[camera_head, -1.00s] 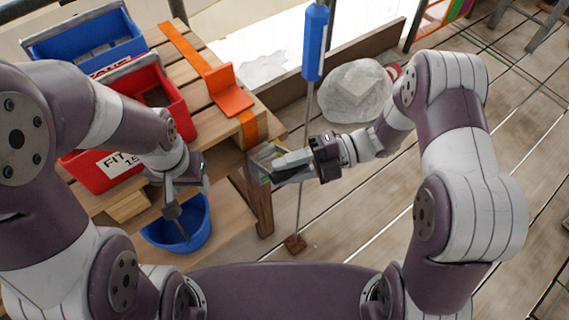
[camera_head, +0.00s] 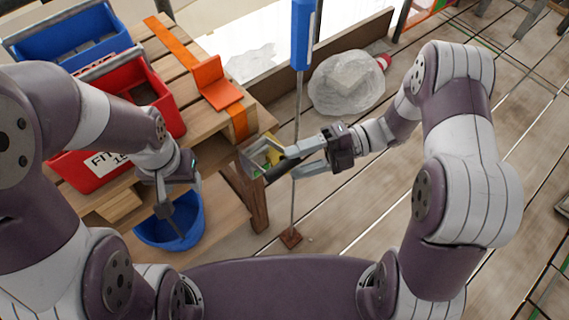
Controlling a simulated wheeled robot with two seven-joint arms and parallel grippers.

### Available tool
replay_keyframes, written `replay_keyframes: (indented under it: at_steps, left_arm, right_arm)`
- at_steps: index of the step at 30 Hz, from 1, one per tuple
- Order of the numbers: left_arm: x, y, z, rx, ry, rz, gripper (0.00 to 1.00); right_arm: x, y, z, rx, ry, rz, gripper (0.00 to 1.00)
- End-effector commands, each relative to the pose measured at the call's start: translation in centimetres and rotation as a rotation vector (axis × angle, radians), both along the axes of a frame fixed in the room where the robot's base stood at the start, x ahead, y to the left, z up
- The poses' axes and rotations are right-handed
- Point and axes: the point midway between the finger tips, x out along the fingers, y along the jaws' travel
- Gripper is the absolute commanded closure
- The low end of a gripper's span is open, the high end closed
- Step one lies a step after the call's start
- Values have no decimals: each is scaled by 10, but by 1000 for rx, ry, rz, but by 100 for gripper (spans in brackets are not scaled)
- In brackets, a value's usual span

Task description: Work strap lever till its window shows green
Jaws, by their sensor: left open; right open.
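The orange strap (camera_head: 182,46) runs over the wooden pallet on the left and down its near corner. Below that corner sits a small metal ratchet box (camera_head: 254,160) with yellow and green patches; which one its window shows is too small to tell. A black lever handle (camera_head: 279,171) sticks out of it to the right. My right gripper (camera_head: 291,163) is open, its fingertips apart around the handle's outer end; contact cannot be told. My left gripper (camera_head: 165,208) is open over the blue bucket (camera_head: 190,231), away from the lever.
A thin pole with a blue sleeve (camera_head: 301,38) rises from a small foot (camera_head: 290,238), passing close to my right gripper. Red (camera_head: 160,98) and blue (camera_head: 70,37) totes stand on the pallet. A wrapped bundle (camera_head: 346,85) lies behind.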

Motion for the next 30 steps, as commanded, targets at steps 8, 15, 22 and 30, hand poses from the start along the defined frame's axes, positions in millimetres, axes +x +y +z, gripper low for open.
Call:
replay_keyframes:
  at_steps: [8,15,22,30]
  left_arm:
    - [0,0,-4,0,0,0,47]
    - [0,0,-4,0,0,0,47]
    - [0,0,-4,0,0,0,47]
    - [0,0,-4,0,0,0,47]
  right_arm:
    - [18,-66,8,-1,-2,-3,47]
    - [21,-83,11,0,1,1,47]
    - [21,-83,11,0,1,1,47]
    - [23,-83,6,-31,30,-13,47]
